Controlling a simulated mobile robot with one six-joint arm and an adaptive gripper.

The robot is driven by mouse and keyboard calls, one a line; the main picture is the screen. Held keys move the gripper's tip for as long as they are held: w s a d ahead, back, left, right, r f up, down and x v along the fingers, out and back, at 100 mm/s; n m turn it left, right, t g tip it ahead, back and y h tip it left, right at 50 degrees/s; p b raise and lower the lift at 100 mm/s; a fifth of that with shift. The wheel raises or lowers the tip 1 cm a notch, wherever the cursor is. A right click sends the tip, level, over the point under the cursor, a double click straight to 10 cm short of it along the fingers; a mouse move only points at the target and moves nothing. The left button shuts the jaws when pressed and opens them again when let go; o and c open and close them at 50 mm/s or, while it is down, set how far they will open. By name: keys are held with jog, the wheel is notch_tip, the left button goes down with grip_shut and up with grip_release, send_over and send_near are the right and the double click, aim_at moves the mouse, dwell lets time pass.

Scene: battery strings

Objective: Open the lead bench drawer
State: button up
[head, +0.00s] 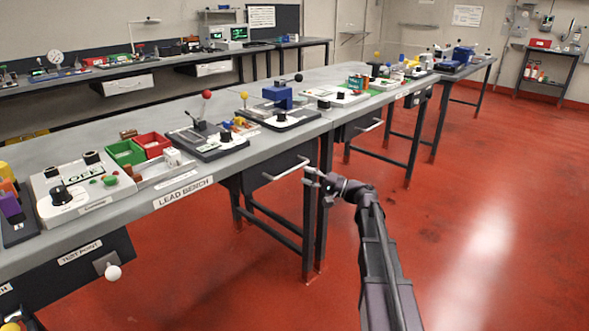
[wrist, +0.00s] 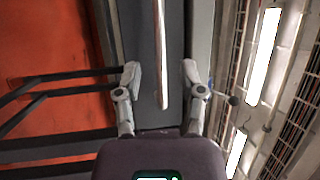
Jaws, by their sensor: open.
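The lead bench (head: 120,216) carries a "LEAD BENCH" label on its front edge. The lead bench drawer (head: 250,172) hangs under the bench top to the right of that label, its dark front looking shut. A pale bar handle (head: 285,170) stands out from it. My gripper (head: 311,176) is open at the right end of this handle. In the wrist view, the handle (wrist: 160,50) runs lengthwise between the two spread fingers of my gripper (wrist: 160,72). Neither finger visibly touches it; the exact depth between them is unclear.
Red and green bins (head: 152,145) and several devices stand on the bench top. A second drawer handle (head: 370,126) shows farther along the row. A dark panel with a white knob (head: 113,272) hangs at lower left. The red floor (head: 480,200) to the right is clear.

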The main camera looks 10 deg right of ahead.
aim_at(293, 169)
jog(key=shift+p+x, duration=0.35)
jog(key=shift+x, duration=2.45)
grip_shut()
jog(key=shift+d, duration=0.25)
jog(key=shift+s+a, duration=0.1)
jog(key=shift+s, duration=0.05)
